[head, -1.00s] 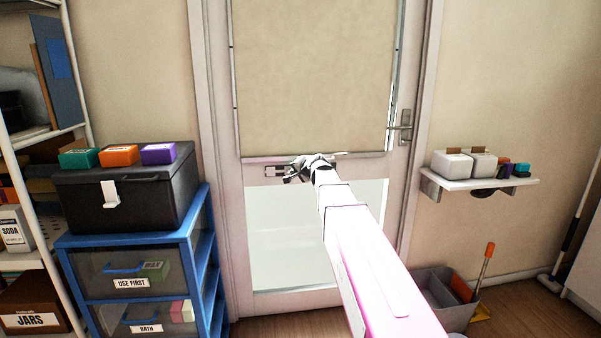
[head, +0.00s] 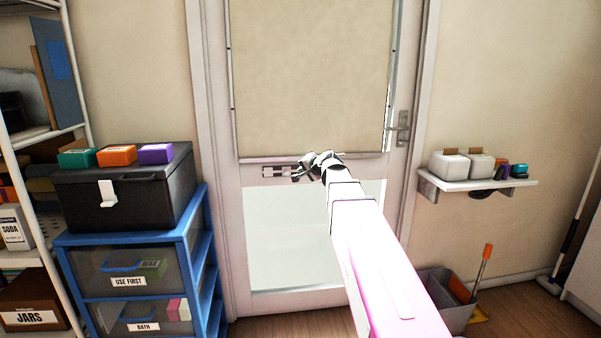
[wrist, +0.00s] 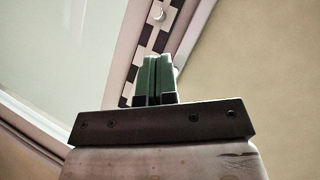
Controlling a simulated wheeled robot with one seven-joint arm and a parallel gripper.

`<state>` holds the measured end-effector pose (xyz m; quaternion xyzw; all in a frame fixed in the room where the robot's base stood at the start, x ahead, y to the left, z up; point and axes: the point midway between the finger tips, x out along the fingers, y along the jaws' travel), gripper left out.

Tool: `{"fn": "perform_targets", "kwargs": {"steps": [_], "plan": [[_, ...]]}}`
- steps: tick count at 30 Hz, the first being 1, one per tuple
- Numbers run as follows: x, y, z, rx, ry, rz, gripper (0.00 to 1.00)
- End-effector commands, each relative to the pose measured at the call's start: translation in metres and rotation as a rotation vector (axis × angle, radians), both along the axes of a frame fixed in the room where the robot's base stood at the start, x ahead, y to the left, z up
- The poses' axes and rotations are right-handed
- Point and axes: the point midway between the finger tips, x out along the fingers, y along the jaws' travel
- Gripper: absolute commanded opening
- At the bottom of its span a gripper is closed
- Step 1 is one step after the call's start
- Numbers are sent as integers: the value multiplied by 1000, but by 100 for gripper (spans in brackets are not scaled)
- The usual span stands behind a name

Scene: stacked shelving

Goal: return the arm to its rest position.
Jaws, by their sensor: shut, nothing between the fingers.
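My arm reaches forward and up from the bottom of the head view, with my gripper (head: 303,171) at its far end in front of the door (head: 222,200). In the wrist view my gripper (wrist: 154,78) shows two green fingers side by side, closed together with nothing between them. Behind the fingers in that view are a checkered strip and a pale door frame, tilted. The gripper's exact distance from the door cannot be told.
At left, a blue drawer unit (head: 184,236) bears a black box (head: 125,200) with several coloured blocks on it. A white shelf rack stands at far left. At right are a wall shelf (head: 480,186) and a grey bin (head: 452,318) on the floor.

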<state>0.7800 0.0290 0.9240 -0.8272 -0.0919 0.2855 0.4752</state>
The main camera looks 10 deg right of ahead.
Motion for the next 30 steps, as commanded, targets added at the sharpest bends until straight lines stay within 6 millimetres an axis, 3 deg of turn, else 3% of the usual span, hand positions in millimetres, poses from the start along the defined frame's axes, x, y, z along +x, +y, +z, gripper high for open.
{"fn": "perform_targets", "kwargs": {"steps": [12, 16, 20, 23, 30], "plan": [[-7, -2, 4, -1, 1, 1, 0], [-13, 0, -9, -25, 19, 12, 0], [-35, 4, -56, -116, 91, 58, 0], [-62, 7, -107, -223, 179, 115, 0], [-143, 3, -221, -480, 409, 275, 0]]}}
